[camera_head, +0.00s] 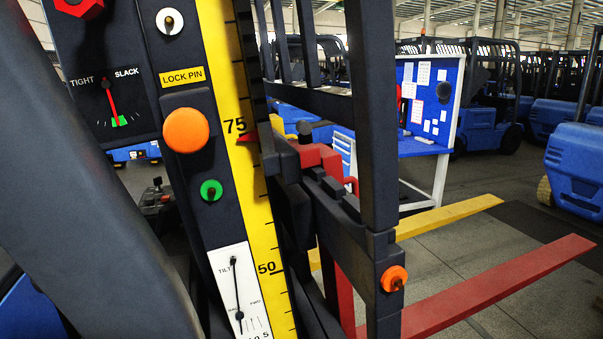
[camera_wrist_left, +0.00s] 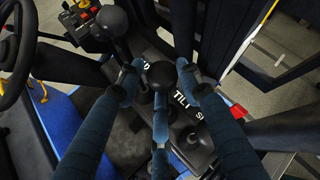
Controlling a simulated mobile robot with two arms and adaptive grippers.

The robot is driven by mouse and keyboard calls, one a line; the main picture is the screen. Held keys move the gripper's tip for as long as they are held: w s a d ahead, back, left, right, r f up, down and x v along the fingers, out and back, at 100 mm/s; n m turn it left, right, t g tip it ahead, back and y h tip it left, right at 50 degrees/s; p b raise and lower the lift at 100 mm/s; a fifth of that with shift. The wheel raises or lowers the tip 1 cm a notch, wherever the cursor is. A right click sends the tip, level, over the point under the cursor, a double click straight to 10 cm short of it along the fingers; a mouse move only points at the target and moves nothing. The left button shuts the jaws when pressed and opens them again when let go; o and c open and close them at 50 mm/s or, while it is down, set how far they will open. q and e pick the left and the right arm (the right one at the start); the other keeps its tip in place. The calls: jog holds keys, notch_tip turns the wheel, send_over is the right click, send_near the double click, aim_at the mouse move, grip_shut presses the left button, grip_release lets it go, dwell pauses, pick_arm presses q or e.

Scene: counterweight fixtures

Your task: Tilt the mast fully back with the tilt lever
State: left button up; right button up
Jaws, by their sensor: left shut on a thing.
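In the left wrist view, my left gripper (camera_wrist_left: 160,78) has its blue-sleeved fingers closed around a black ball knob (camera_wrist_left: 160,74), the tilt lever's. A white TILT label (camera_wrist_left: 182,100) lies just right of it. The lever's shaft is mostly hidden by the fingers. In the head view, the dark mast (camera_head: 378,130) stands at the centre. A white tilt gauge (camera_head: 228,285) is at the lower left, its needle pointing down; its small markings are hard to read. My left gripper is not visible in the head view. My right gripper shows in neither view.
Another black ball-topped lever (camera_wrist_left: 112,20) stands close at the upper left in the wrist view, near a steering wheel (camera_wrist_left: 12,50). In the head view are an orange lock-pin knob (camera_head: 186,130), a yellow fork (camera_head: 450,215), a red fork (camera_head: 500,285) and a blue board (camera_head: 428,105).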

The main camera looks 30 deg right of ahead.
pick_arm(q)
jog(key=o, duration=0.8)
jog(key=shift+w+f, duration=0.1)
jog(key=shift+w, duration=0.05)
jog(key=shift+w+d+f, duration=0.1)
jog(key=shift+w, duration=0.1)
jog(key=p+v, duration=0.2)
jog(key=v, duration=0.8)
jog(key=shift+s, duration=0.15)
